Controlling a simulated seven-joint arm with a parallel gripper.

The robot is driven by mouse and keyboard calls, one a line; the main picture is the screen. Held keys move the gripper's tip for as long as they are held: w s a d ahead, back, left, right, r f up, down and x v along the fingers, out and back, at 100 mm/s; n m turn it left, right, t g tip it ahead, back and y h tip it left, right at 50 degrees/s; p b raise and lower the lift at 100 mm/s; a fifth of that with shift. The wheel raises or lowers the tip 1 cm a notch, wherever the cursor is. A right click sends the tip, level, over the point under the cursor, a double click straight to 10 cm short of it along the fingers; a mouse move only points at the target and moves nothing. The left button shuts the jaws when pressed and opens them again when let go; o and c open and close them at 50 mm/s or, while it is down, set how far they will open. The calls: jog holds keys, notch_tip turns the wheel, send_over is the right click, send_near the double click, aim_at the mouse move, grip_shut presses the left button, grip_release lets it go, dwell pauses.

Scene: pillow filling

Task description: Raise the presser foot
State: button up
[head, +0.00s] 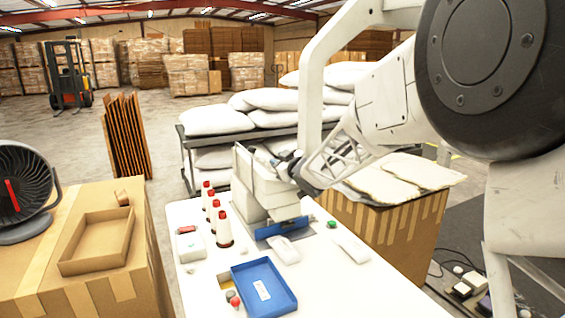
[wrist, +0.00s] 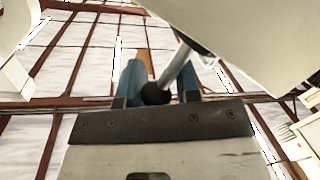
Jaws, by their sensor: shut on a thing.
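The white sewing machine (head: 248,180) stands on the white table in the head view, partly behind my arm. In the wrist view a metal lever (wrist: 178,66) with a black ball knob (wrist: 155,94) comes down from the machine's pale body (wrist: 245,30). My gripper (wrist: 160,77) has its two blue fingers on either side of the lever and is shut on it near the knob. In the head view my gripper (head: 286,168) is at the machine's right side, small and partly hidden. The presser foot itself cannot be made out.
Red-topped thread cones (head: 224,229) stand left of the machine. A blue tray (head: 264,287) lies on the front of the white table (head: 345,290). A cardboard box (head: 400,215) with pale fabric is at the right. Pillows (head: 215,120) are stacked behind.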

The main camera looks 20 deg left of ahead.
jog(key=shift+s+a+n, duration=0.1)
jog(key=shift+s+n, duration=0.05)
jog(key=shift+n, duration=0.25)
jog(key=o, duration=0.9)
jog(key=shift+s, duration=0.1)
jog(key=shift+v, duration=3.8)
jog(key=shift+c, duration=0.4)
